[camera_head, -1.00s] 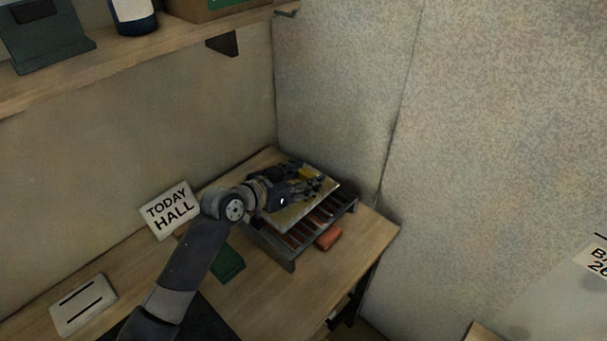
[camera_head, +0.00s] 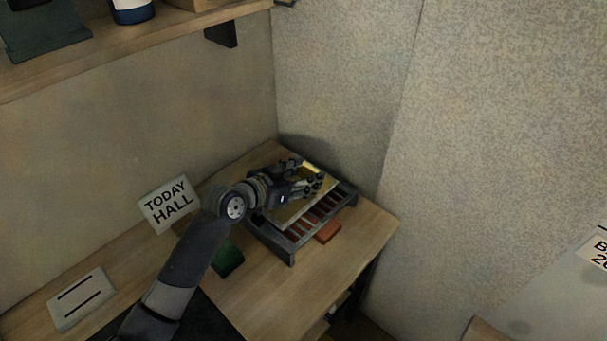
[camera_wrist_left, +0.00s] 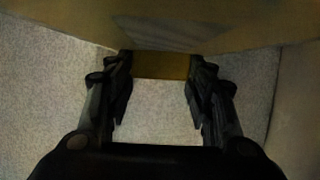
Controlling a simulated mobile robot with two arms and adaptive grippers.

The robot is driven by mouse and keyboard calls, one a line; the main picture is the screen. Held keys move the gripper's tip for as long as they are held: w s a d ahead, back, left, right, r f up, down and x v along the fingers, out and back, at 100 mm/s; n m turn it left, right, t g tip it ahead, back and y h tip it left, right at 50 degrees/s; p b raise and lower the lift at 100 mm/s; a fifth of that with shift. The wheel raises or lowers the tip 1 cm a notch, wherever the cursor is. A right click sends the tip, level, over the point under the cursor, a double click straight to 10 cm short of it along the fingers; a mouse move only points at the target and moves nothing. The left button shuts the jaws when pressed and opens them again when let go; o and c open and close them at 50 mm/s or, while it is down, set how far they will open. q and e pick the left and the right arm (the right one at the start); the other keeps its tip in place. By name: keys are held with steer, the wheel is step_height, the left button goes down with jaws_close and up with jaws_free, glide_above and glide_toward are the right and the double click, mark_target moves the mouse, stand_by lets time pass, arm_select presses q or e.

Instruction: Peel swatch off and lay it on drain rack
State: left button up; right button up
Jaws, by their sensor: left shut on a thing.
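The swatch is a tan-yellow sheet (camera_head: 291,212) over the slatted dark grey drain rack (camera_head: 278,243) on the bench. My left gripper (camera_head: 309,180) is above the sheet, its fingers shut on the swatch's yellow part (camera_head: 317,168). In the left wrist view, my left gripper (camera_wrist_left: 160,88) has a finger on each side of an ochre strip (camera_wrist_left: 160,66), with the broad tan sheet (camera_wrist_left: 200,30) beyond. The sheet covers much of the rack; slats show along its right side. I cannot tell whether the sheet touches the rack. My right gripper is not in view.
A red-orange block (camera_head: 328,232) lies right of the rack, and a green block (camera_head: 228,260) lies left of it. A "TODAY HALL" sign (camera_head: 169,203) and a slotted white plate (camera_head: 83,299) are further left. Walls stand close behind; a shelf (camera_head: 150,43) is above.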

arm_select(q)
steer(key=shift+f+b, duration=0.35)
steer(key=shift+f, duration=0.25)
steer(key=o, duration=1.2)
steer(key=shift+c, duration=0.2)
steer(key=v, duration=1.2)
